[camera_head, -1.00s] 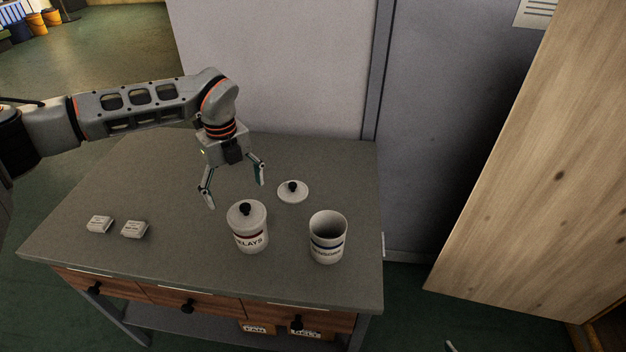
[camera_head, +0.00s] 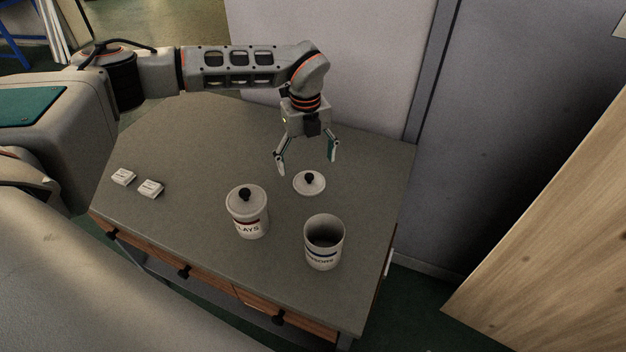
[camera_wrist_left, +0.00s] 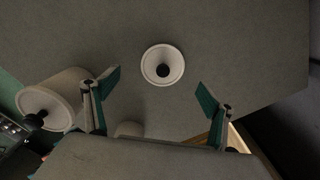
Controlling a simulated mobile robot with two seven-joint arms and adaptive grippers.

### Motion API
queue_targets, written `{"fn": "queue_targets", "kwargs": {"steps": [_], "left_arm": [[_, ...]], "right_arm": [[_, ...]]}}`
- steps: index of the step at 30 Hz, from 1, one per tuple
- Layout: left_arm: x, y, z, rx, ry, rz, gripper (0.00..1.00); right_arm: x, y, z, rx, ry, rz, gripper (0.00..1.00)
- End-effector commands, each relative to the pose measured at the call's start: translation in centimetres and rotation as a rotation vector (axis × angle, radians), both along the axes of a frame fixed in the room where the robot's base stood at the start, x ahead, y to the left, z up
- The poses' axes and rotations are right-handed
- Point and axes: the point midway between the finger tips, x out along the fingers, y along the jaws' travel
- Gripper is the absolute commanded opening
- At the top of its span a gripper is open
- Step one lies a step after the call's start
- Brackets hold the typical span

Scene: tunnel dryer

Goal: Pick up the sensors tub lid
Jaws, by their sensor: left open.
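The sensors tub lid (camera_head: 309,184) is a white disc with a black knob, lying flat on the worktop. It also shows in the left wrist view (camera_wrist_left: 163,65), between and beyond the fingertips. My right gripper is not in view.
The relays tub (camera_head: 248,213), with its lid on, stands left of the sensors tub. Two small white blocks (camera_head: 137,183) lie at the worktop's left. A wall panel stands behind, and a wooden board (camera_head: 560,230) at the right.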

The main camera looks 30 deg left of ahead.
Motion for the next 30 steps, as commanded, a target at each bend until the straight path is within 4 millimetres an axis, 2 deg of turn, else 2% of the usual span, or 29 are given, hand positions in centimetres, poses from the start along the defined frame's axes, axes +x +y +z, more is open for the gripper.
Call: {"fn": "queue_targets", "kwargs": {"steps": [12, 16, 22, 23, 24, 30], "left_arm": [[0.4, -0.4, -5.1, 0.001, 0.001, 0.002, 0.84], [0.4, -0.4, -5.9, 0.0, 0.0, 0.0, 0.84], [0.4, -0.4, -5.9, 0.001, -0.001, 0.0, 0.84], [0.4, -0.4, -5.9, 0.0, -0.001, 0.0, 0.78], [0.4, -0.4, -5.9, 0.001, -0.001, 0.0, 0.68], [0.4, -0.4, -6.0, 0.001, -0.001, -0.001, 0.21]], "right_arm": [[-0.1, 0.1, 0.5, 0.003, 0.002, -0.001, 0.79], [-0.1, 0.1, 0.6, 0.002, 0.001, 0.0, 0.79], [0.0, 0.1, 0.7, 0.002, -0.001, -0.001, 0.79], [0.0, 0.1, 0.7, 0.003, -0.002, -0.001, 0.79], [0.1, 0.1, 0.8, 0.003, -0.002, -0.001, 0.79], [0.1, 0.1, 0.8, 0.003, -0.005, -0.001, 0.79]]}}
